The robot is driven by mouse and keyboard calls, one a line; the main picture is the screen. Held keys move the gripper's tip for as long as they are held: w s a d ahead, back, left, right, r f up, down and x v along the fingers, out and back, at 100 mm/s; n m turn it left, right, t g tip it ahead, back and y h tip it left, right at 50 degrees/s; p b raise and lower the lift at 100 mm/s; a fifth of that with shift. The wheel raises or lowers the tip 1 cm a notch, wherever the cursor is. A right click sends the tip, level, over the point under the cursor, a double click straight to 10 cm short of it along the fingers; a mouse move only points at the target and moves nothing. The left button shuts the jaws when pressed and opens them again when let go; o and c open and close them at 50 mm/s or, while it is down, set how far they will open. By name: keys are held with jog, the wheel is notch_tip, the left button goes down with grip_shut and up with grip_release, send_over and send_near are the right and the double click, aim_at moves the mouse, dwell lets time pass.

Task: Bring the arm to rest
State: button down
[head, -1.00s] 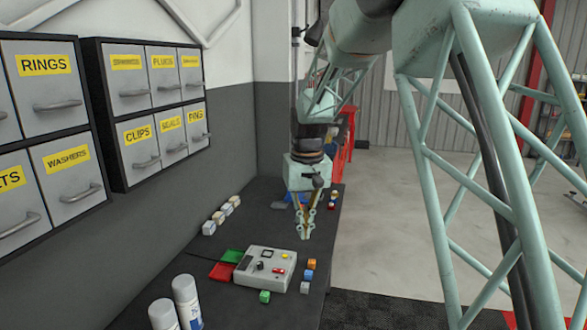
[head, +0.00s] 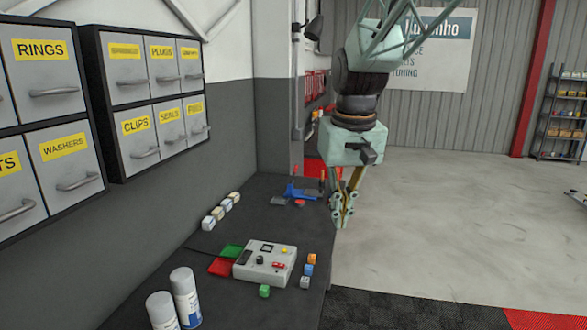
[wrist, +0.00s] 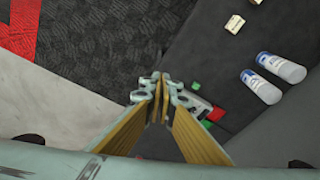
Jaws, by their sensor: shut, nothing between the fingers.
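My gripper (head: 343,224) hangs from the pale green arm at the right edge of the dark bench (head: 215,285), above the floor side in the head view. Its fingers point down and are shut with nothing between them. In the wrist view the closed fingertips (wrist: 160,80) show in the middle, with the bench beyond them at upper right. No object touches the gripper.
On the bench are a grey control box (head: 265,262), a green pad (head: 232,251), a red pad (head: 221,267), several small blocks (head: 220,212) and two spray cans (head: 185,298). Labelled drawers (head: 155,100) hang on the left wall.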

jog(key=s+d+r+m+t+b, duration=0.1)
jog(key=s+d+r, duration=0.15)
jog(key=s, duration=0.75)
jog(key=s+d+r+b, duration=0.15)
jog(key=s+d, duration=0.25)
jog(key=s, duration=0.5)
jog(key=s+d+f+b, duration=0.1)
jog(key=s+f, duration=0.2)
jog(key=s, duration=0.6)
jog(key=s+d+f+t+b, duration=0.1)
jog(key=s+d+f+b, duration=0.1)
jog(key=s, duration=0.8)
jog(key=shift+d+f+m, duration=0.2)
jog(key=shift+f+m, duration=0.2)
jog(key=shift+f, duration=0.25)
jog(key=shift+w+r, duration=0.1)
jog(key=shift+w, duration=0.05)
